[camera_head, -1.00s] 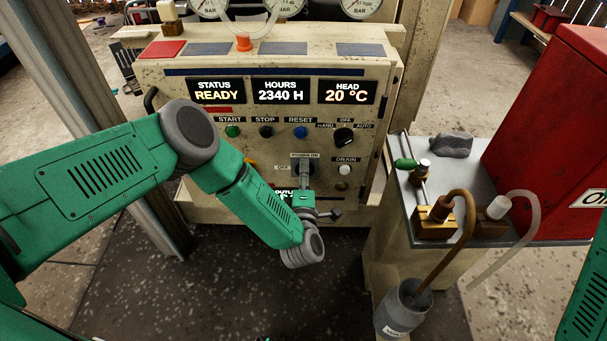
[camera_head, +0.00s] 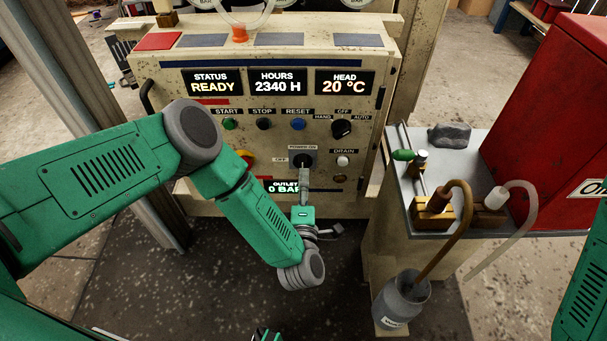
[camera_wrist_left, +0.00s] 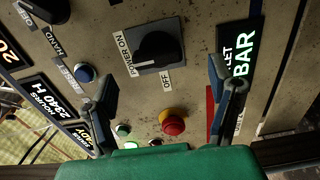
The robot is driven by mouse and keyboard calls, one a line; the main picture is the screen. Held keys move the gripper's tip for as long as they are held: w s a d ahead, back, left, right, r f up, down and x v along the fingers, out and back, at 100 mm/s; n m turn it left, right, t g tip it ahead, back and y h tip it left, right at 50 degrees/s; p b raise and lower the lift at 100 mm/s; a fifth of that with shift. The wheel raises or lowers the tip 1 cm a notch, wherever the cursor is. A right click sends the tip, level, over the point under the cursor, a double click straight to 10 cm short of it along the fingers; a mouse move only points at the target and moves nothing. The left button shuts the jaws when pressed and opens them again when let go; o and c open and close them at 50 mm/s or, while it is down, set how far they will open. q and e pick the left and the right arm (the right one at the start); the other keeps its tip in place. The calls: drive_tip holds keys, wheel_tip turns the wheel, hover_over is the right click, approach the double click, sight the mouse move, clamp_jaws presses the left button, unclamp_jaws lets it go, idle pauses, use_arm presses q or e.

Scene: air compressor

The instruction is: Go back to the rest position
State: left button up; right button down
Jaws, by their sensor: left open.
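My left gripper (camera_head: 305,180) is open and empty in front of the lower control panel, just below the black power switch (camera_head: 301,160). The switch (camera_wrist_left: 158,50) lies ahead of the gap, apart from both fingers, beside the "POWER ON" and "OFF" labels.
The compressor panel (camera_head: 220,135) reads "READY" and "0 BAR". A red emergency button (camera_wrist_left: 173,122) is close to the fingers. At right stand a metal side table (camera_head: 465,158) with valves and hoses, a grey bottle (camera_head: 398,300) and a red cabinet (camera_head: 540,110).

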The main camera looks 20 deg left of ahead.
use_arm(q)
drive_tip(key=shift+v, duration=0.75)
